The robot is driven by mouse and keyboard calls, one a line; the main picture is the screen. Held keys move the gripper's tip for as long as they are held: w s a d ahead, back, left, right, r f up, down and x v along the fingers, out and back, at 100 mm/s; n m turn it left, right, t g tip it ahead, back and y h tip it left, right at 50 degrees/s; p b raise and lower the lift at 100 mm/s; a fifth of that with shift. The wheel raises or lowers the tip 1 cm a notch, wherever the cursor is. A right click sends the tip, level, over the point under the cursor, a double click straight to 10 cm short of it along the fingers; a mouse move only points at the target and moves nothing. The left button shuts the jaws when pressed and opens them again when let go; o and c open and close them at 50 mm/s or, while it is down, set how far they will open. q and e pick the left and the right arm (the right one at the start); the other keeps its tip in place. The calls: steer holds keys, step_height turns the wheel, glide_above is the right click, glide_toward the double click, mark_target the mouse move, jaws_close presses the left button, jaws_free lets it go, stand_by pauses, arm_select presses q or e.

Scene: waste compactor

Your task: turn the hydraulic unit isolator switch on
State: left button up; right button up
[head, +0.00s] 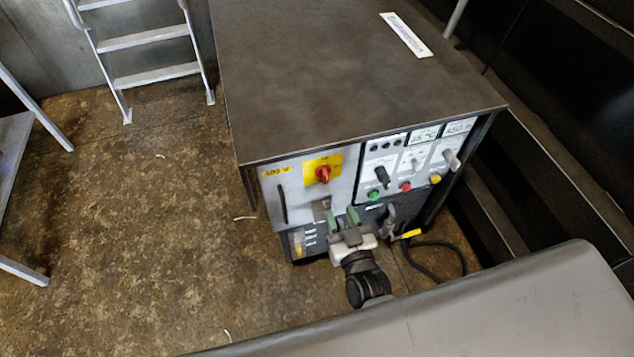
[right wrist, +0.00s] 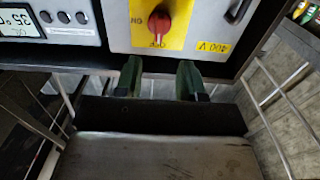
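The isolator switch is a red rotary knob (head: 323,174) on a yellow plate (head: 310,165), on the grey front panel of the hydraulic unit. In the right wrist view the knob (right wrist: 159,18) appears upside down, its handle roughly in line with the mark that reads OFF; ON is at the plate's left. My right gripper (head: 342,217) is below the switch, in front of the cabinet's lower part. Its two green fingers (right wrist: 158,78) are apart with nothing between them, and are clear of the knob. My left gripper is not in view.
Right of the switch is a panel with a green button (head: 374,195), a red button (head: 405,186), a yellow button (head: 435,179) and displays. A black handle (head: 281,203) is left of the switch. A black cable (head: 440,262) lies right. The floor left is open; a ladder (head: 150,40) stands behind.

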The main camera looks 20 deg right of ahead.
mark_target(327, 181)
steer(key=w, duration=1)
steer(key=shift+a, duration=0.1)
jaws_close()
